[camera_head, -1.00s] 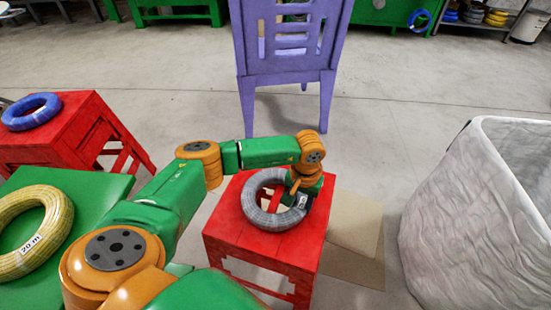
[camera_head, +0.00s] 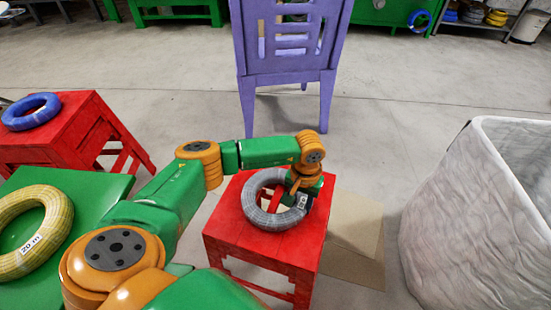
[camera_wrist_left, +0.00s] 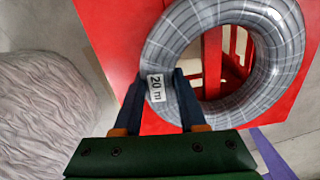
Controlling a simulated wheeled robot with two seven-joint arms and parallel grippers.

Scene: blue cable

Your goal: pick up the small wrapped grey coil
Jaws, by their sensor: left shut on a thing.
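The grey wrapped coil (camera_head: 262,215) lies flat on a red stool (camera_head: 225,232). My left gripper (camera_head: 300,197) is over the coil's right side, pointing down. In the left wrist view the coil (camera_wrist_left: 272,95) shows large, with a white "20 m" label. There the fingers of my left gripper (camera_wrist_left: 166,92) are shut on the ring at the label, one on each side of its band. The coil still appears to rest on the stool top. My right gripper is not in view.
A purple chair (camera_head: 288,75) stands behind the stool. A large white bag-like bin (camera_head: 470,215) is at the right. A yellow coil (camera_head: 15,262) lies on a green surface (camera_head: 95,190) at left. A blue coil (camera_head: 30,112) lies on another red stool (camera_head: 85,120). Open floor lies beyond.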

